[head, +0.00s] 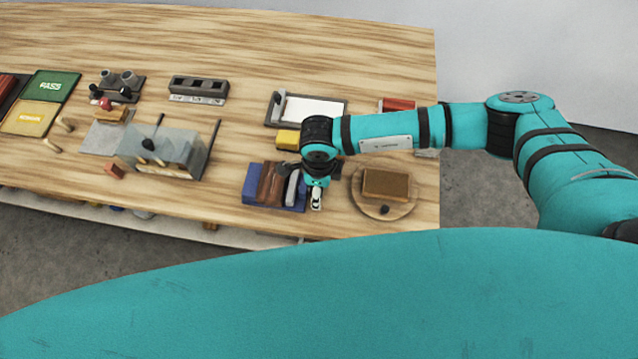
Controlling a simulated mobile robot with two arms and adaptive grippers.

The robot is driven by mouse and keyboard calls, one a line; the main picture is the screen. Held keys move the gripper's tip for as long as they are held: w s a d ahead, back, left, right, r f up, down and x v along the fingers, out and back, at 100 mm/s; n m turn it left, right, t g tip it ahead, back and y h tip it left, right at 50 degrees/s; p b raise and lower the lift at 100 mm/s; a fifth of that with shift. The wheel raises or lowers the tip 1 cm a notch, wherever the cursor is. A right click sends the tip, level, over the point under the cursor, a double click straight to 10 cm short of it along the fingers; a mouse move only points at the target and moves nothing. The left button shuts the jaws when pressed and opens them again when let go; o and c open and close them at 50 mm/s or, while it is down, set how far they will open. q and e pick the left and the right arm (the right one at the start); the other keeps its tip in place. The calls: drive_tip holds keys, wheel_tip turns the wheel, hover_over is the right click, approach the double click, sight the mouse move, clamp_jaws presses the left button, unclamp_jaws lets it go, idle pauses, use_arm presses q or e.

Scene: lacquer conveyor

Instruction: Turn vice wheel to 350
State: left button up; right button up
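A blue-based fixture (252,194), which looks like the vice, stands near the table's front edge with brown upright pieces (268,182) and a grey rounded piece (293,187) on it. I cannot make out a wheel or any number on it; its right side is partly covered by my gripper. My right gripper (316,198) points down just right of the grey piece, with a small pale part showing at its tip. Whether it touches the fixture, and whether its fingers are open or shut, is too small to tell. My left gripper is out of view.
A round wooden disc (405,206) with a brown block (386,183) lies close on the right. A yellow block (287,139) and a framed white panel (315,109) are behind. A clear-shielded fixture (170,150) stands left, with bare table between.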

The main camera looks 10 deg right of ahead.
drive_tip(key=shift+c, duration=0.3)
drive_tip(key=c, duration=1.1)
drive_tip(key=shift+w+f+g+b, duration=0.2)
drive_tip(key=shift+g+b, duration=0.2)
drive_tip(key=shift+b, duration=0.35)
drive_tip(key=g+b, duration=0.1)
drive_tip(key=b, duration=0.2)
drive_tip(key=g+y+b, duration=0.1)
drive_tip(key=g+b, duration=0.1)
drive_tip(key=b, duration=0.1)
drive_tip(key=g+b, duration=0.1)
drive_tip(key=b, duration=0.2)
drive_tip(key=shift+w+d+f+g+y, duration=0.1)
drive_tip(key=shift+w+f+g+y, duration=0.15)
drive_tip(key=shift+g+y, duration=0.15)
drive_tip(key=shift+r+g+b, duration=0.25)
drive_tip(key=shift+g+b, duration=0.25)
drive_tip(key=shift+b, duration=0.4)
drive_tip(key=shift+r, duration=0.1)
drive_tip(key=o, duration=1.2)
drive_tip(key=shift+c, duration=0.2)
